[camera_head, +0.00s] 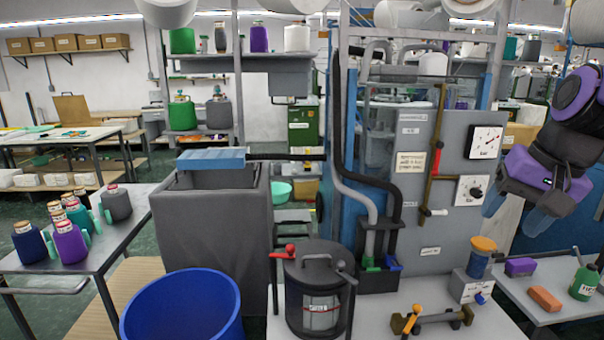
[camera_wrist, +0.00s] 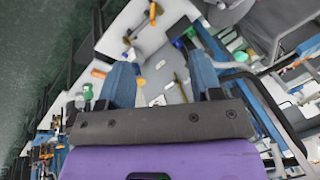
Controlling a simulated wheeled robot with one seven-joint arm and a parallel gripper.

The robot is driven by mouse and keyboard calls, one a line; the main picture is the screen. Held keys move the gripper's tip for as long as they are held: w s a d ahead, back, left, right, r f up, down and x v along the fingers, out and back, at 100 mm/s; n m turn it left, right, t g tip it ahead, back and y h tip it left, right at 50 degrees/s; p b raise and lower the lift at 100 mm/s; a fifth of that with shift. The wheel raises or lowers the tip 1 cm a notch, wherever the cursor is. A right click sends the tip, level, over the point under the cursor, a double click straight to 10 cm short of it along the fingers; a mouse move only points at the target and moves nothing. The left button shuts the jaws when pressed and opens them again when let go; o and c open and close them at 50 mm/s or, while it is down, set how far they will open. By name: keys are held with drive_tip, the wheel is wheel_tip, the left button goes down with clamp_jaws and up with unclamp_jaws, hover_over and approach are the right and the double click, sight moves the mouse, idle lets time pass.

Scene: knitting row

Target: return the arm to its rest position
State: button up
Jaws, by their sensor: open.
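My gripper (camera_head: 514,212) hangs at the right of the head view, with a purple and dark grey body and two translucent blue fingers. It is in the air in front of the blue and grey machine, above the right-hand table. The fingers stand apart with nothing between them. In the wrist view my gripper (camera_wrist: 162,78) also shows both blue fingers spread, with the tilted bench and small parts well beyond them. My arm folds up toward the upper right edge.
Below are a purple block (camera_head: 520,266), an orange block (camera_head: 544,298) and a green bottle (camera_head: 583,282). A grey machine panel (camera_head: 440,240) with gauges stands left of the gripper. A dark lidded pot (camera_head: 314,275), a blue tub (camera_head: 182,308) and a grey bin (camera_head: 212,230) stand further left.

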drive_tip(key=s+a+r+n+t+h, duration=0.1)
drive_tip(key=s+n, duration=0.4)
drive_tip(key=s, duration=0.5)
drive_tip(key=shift+s+r+t+h, duration=0.2)
drive_tip(key=shift+r+t+h, duration=0.05)
drive_tip(key=shift+t+h, duration=0.25)
